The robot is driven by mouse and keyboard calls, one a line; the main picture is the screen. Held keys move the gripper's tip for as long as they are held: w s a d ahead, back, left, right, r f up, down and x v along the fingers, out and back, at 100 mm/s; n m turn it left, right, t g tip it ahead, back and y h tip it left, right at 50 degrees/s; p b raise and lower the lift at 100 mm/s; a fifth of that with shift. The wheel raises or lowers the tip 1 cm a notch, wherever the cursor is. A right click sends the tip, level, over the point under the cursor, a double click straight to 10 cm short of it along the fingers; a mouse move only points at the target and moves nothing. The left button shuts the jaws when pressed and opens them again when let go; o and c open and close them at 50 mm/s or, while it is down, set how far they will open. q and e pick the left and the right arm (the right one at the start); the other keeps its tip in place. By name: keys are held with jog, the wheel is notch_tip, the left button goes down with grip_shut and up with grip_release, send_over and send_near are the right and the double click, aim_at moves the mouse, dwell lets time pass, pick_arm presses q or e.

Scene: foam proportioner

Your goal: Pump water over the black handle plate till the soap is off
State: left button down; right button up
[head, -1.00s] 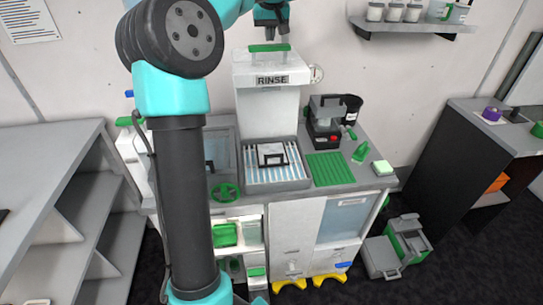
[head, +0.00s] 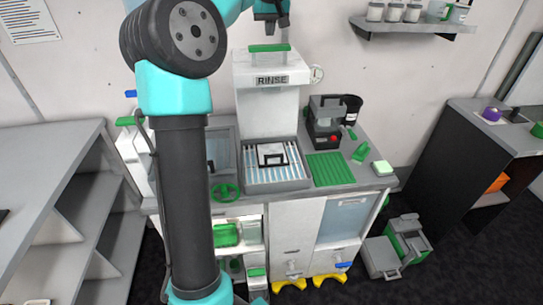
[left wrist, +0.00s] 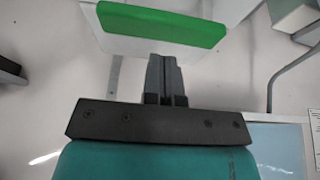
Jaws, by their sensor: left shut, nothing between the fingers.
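The black handle plate (head: 271,155), pale with a black handle, lies in the grey rinse basin (head: 277,186). Blue and white stripes show across the basin around it. I cannot make out how much soap is on the plate. Behind the basin stands the white RINSE pump (head: 266,112) with a green handle bar (head: 269,48) on top. My left gripper (head: 271,27) is shut and empty just above this bar, apart from it. In the left wrist view the shut fingers (left wrist: 164,75) point toward the green bar (left wrist: 165,25). My right gripper is not in view.
Right of the basin are a green ribbed mat (head: 331,169), a black machine (head: 326,122) and a pale green sponge (head: 382,168). A green wheel (head: 226,192) sits left of the basin. A wall shelf (head: 412,27) with jars is at upper right.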

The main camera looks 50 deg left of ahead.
pick_arm(q)
notch_tip(320, 180, up, 5)
jog(key=shift+r, duration=0.1)
dwell(0.5)
dwell(0.3)
